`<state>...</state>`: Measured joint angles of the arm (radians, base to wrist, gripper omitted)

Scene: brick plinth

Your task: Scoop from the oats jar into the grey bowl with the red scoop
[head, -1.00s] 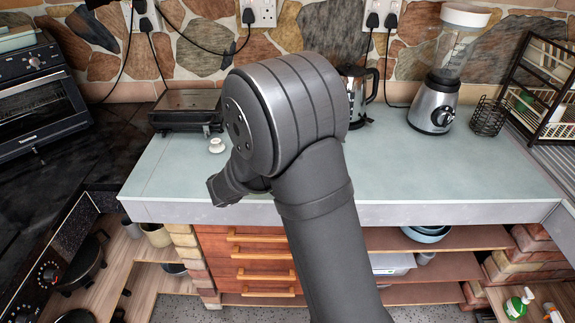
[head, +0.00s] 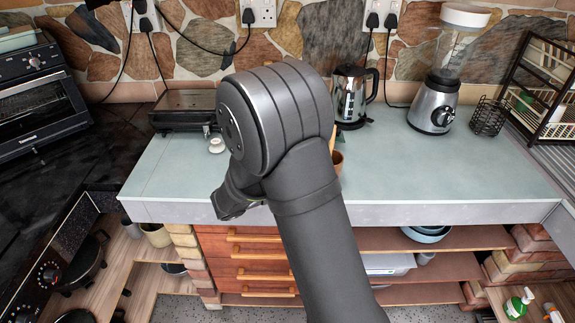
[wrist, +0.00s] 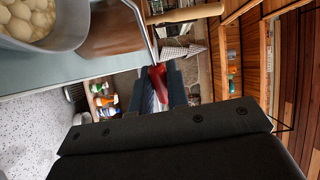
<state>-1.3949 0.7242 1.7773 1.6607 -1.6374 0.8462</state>
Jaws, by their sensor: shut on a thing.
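My gripper (wrist: 157,92) is shut on the red handle of the scoop (wrist: 157,74) in the wrist view. The scoop's thin metal shaft runs from the handle toward the top of that view, and its scooping end is out of sight. A grey-walled round container (wrist: 78,38) holding pale rounded lumps is at the top left of the wrist view, left of the shaft. I cannot tell if it is the grey bowl or the oats jar. In the head view my arm hides the gripper, the scoop and that container.
A brown pot (head: 337,160) shows beside my arm on the pale counter (head: 440,175), with a wooden stick near it. A kettle (head: 350,97), a blender (head: 436,105) and a black wire basket (head: 489,117) stand behind and right. A small white cup (head: 216,146) is left. The counter's right front is clear.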

